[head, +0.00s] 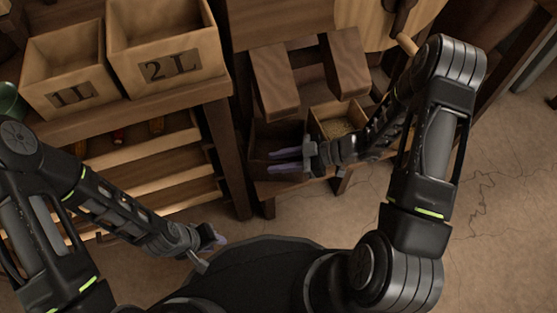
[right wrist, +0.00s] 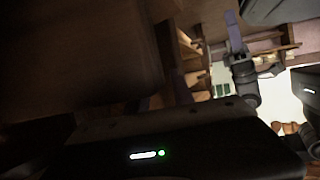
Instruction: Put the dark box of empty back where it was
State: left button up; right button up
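The dark box (head: 262,134) stands on the low wooden stand, under the left one of two heavy brown blocks. Its inside looks dark, and I see nothing in it. My right gripper (head: 284,161) reaches in from the right at the box's near side. Its two pale fingers point left and show a gap between them. I cannot tell whether they touch the box wall. My left gripper (head: 217,238) hangs low near my base, away from the box; its finger gap is unclear. The right wrist view is mostly filled by dark, close surfaces.
A lighter box of grain (head: 337,125) stands right beside the dark box. Wooden bins marked 1L (head: 70,95) and 2L (head: 168,68) stand on a shelf unit at the left. Open floor (head: 490,215) lies at the right.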

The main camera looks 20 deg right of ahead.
jog(key=shift+r, duration=0.1)
jog(key=shift+r, duration=0.2)
jog(key=shift+s+d+r+p, duration=0.1)
jog(key=shift+d+r+p, duration=0.05)
jog(key=shift+d+p, duration=0.2)
jog(key=p+v, duration=0.3)
jog(key=v, duration=0.8)
jog(key=shift+p, duration=0.3)
jog(key=shift+s+d, duration=0.1)
jog(key=shift+d, duration=0.05)
